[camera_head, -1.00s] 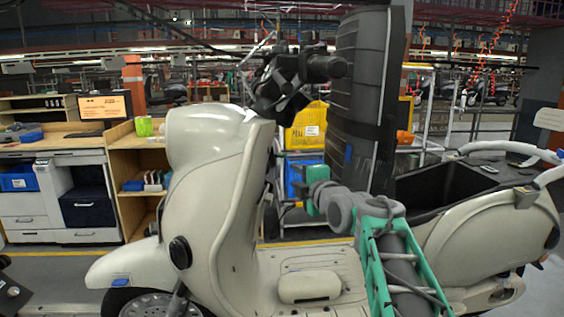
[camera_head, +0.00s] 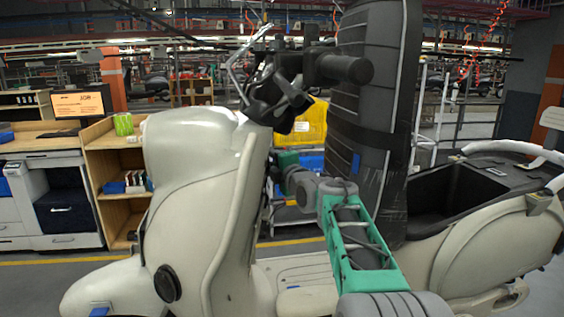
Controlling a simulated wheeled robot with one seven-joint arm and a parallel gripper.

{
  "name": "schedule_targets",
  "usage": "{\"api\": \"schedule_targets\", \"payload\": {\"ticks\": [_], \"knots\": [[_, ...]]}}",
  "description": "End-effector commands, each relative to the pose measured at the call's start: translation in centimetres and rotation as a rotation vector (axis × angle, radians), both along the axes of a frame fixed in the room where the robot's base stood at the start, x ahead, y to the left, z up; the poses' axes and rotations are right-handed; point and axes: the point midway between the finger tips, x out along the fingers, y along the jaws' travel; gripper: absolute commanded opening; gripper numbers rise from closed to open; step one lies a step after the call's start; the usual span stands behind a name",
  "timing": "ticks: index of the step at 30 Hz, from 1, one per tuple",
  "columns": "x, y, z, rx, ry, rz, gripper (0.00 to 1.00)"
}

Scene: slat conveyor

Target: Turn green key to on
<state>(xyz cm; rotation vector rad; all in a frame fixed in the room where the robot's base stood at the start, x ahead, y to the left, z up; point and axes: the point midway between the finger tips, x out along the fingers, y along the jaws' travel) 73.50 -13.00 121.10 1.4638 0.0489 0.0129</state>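A cream scooter body (camera_head: 190,180) stands in front of me, with its front shield at the left and centre. I cannot make out the green key; the inner face of the shield is turned away from view. My arm reaches in from the lower right. My gripper (camera_head: 278,168) is at its far end, close to the inner side of the shield. Its fingers are too small and partly hidden, so I cannot tell whether they are open, touching or holding anything.
Black handlebar parts (camera_head: 290,80) hang over the shield above my gripper. The scooter's rear body (camera_head: 500,245) is at the right. Yellow and blue bins and a wooden shelf (camera_head: 120,185) stand behind.

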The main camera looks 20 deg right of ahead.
Motion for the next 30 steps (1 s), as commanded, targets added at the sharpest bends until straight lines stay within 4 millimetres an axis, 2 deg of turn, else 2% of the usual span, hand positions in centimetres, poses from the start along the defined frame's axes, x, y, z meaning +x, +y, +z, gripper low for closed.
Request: {"api": "schedule_targets", "payload": {"ticks": [8,21,30], "knots": [[0.38,-0.13,-0.05,0.000,0.000,-0.002,0.35],[0.33,-0.27,-0.07,0.001,0.001,-0.004,0.00],[0.33,-0.27,-0.08,0.001,0.001,-0.004,0.00]]}}
